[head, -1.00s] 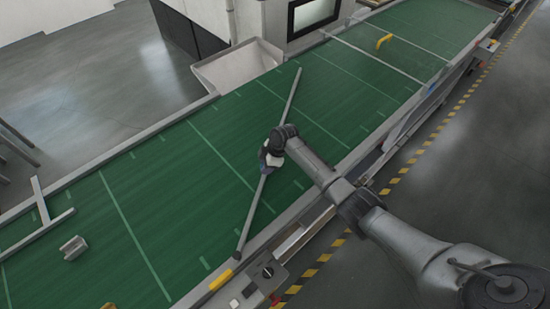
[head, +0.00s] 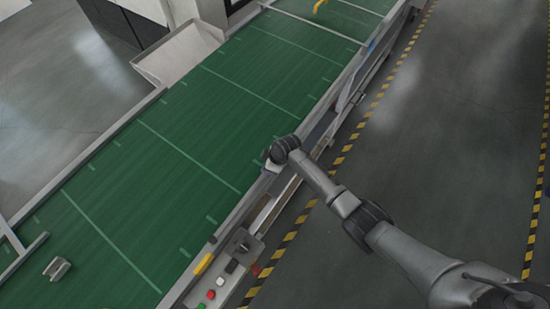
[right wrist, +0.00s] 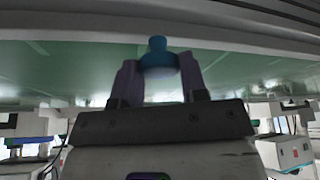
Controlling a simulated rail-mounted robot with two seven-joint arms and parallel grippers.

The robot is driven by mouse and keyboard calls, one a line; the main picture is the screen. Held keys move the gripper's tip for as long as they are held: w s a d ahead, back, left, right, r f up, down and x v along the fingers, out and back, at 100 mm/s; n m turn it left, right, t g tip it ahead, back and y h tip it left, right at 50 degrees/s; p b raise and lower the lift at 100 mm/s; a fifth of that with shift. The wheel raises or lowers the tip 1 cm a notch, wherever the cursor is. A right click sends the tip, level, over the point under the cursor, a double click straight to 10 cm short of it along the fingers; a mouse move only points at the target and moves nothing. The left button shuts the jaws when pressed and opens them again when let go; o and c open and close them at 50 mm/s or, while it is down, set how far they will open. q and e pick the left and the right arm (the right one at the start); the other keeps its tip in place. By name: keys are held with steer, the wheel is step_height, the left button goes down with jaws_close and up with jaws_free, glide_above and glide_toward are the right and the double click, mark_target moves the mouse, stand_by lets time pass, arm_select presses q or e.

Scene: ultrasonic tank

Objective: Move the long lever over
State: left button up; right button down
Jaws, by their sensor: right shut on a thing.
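The long lever (head: 240,205) is a thin grey bar. It appears to lie along the near side rail of the green belt, its dark pivot end (head: 212,240) near a yellow block; it is hard to tell from the rail. My right gripper (head: 271,167) is at this rail, partly hidden by its own wrist. In the right wrist view my right gripper (right wrist: 159,72) has its two fingers around a blue knob (right wrist: 157,55), shut on it. The knob's join to the lever is hidden. My left gripper is not in view.
The green belt (head: 200,120) is clear in the middle. A grey bracket (head: 57,268) lies at its lower left, a yellow piece (head: 319,5) at the far end. A control box (head: 238,250) with buttons is beside the near rail. A chute (head: 178,52) stands on the far side.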

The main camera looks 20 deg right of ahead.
steer(key=shift+s, duration=0.1)
stand_by(0.3)
steer(key=c, duration=1.1)
jaws_free()
steer(key=shift+d, duration=0.1)
steer(key=shift+o, duration=1)
steer(key=shift+s+d, duration=0.1)
steer(key=shift+s, duration=0.1)
steer(key=shift+o, duration=1.1)
steer(key=shift+w, duration=0.1)
steer(key=shift+r, duration=0.1)
steer(key=v, duration=1.3)
steer(key=shift+r, duration=0.3)
steer(key=shift+m, duration=0.3)
